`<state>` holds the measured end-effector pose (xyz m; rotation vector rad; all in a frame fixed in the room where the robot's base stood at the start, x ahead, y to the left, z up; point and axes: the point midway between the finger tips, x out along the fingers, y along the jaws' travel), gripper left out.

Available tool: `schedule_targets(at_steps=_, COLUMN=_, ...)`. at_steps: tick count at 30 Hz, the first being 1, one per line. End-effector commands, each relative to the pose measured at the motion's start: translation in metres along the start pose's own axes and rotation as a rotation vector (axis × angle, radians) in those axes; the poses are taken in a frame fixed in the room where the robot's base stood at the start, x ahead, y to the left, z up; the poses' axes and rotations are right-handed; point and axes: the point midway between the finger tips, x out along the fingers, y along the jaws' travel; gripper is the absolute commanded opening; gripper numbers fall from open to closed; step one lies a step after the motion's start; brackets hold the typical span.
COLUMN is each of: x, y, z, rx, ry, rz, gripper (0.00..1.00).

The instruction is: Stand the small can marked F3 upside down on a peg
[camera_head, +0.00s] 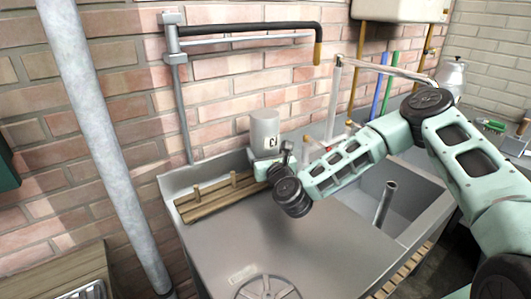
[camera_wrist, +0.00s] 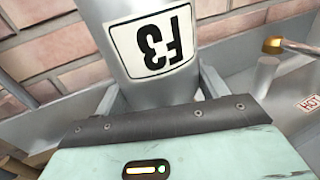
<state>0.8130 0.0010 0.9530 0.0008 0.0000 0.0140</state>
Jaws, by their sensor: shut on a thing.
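A wooden peg rack (camera_head: 210,203) lies along the back left of the sink top. Two pegs show, a left one (camera_head: 196,193) and a right one (camera_head: 233,178). My gripper hides the rack's right end. The can's lower end is hidden, so I cannot tell whether it touches anything.
A brick wall (camera_head: 110,110) rises behind. A black-and-grey pipe arm (camera_head: 240,27) hangs above the can. A sink basin (camera_head: 405,205) with an upright pipe (camera_head: 385,203) lies to the right. The metal drainboard (camera_head: 290,245) is clear in front of the rack. A thick pole (camera_head: 95,130) stands left.

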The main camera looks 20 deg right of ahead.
Motion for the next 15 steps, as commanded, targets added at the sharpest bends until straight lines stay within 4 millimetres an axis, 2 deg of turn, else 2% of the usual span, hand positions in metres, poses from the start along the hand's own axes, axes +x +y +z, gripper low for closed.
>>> schedule_targets(at_steps=9, x=0.0001, y=0.0000, z=-0.0043, rx=0.001, ry=-0.002, rz=0.000, gripper=0.45)
schedule_targets(at_steps=10, x=0.0001, y=0.0001, z=-0.0041, rx=0.001, ry=-0.002, rz=0.000, gripper=0.75)
schedule_targets(at_steps=12, x=0.0001, y=0.0000, z=-0.0036, rx=0.000, ry=-0.002, rz=0.000, gripper=0.95)
schedule_targets(at_steps=13, x=0.0001, y=0.0000, z=-0.0036, rx=0.000, ry=-0.001, rz=0.000, gripper=0.98)
schedule_targets(at_steps=15, x=0.0001, y=0.0000, z=-0.0038, rx=0.000, ry=-0.001, rz=0.000, gripper=0.98)
